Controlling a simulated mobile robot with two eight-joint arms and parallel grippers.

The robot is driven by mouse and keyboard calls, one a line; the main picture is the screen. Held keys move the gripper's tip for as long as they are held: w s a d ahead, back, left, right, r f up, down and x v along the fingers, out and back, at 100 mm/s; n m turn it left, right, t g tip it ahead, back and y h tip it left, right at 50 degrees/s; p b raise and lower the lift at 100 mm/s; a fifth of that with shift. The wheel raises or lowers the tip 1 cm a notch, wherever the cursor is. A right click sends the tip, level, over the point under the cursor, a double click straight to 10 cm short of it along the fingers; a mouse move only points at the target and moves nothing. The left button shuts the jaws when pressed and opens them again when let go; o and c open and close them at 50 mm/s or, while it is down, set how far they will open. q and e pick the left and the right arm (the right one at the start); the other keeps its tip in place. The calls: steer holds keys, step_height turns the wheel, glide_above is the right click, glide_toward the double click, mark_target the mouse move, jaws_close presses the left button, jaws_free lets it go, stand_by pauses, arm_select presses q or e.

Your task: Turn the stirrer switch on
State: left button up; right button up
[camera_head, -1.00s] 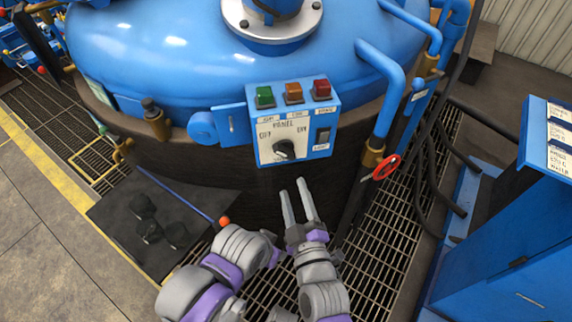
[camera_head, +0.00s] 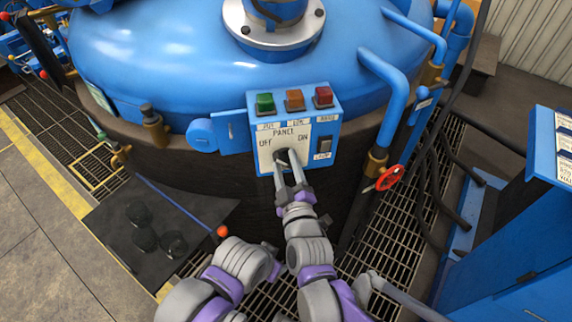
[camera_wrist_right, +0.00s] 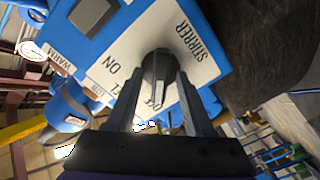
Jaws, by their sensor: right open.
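The stirrer switch (camera_head: 282,159) is a dark rotary knob on the white face of a blue control panel (camera_head: 326,129), with OFF at its left and ON at its right in the head view. My right gripper (camera_head: 288,153) is at the knob with its fingers apart. My left gripper is not in view.
Green (camera_head: 265,104), orange (camera_head: 295,100) and red (camera_head: 324,97) buttons top the panel, with a dark rocker switch (camera_head: 324,143) at its right. A red valve wheel (camera_head: 390,178) and pipes are at the right.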

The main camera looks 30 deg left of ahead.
jaws_close()
steer(key=shift+m, duration=0.3)
steer(key=m, duration=0.3)
steer(key=shift+d+m, duration=0.1)
steer(key=shift+m, duration=0.2)
steer(key=m+b, duration=0.1)
steer(key=m, duration=0.3)
steer(key=shift+w, duration=0.1)
steer(key=m+b, duration=0.1)
steer(key=m, duration=0.4)
steer(key=shift+d, duration=0.1)
steer(key=m+b, duration=0.2)
steer(key=m, duration=0.2)
steer(key=shift+w+m, duration=0.1)
steer(key=shift+m, duration=0.3)
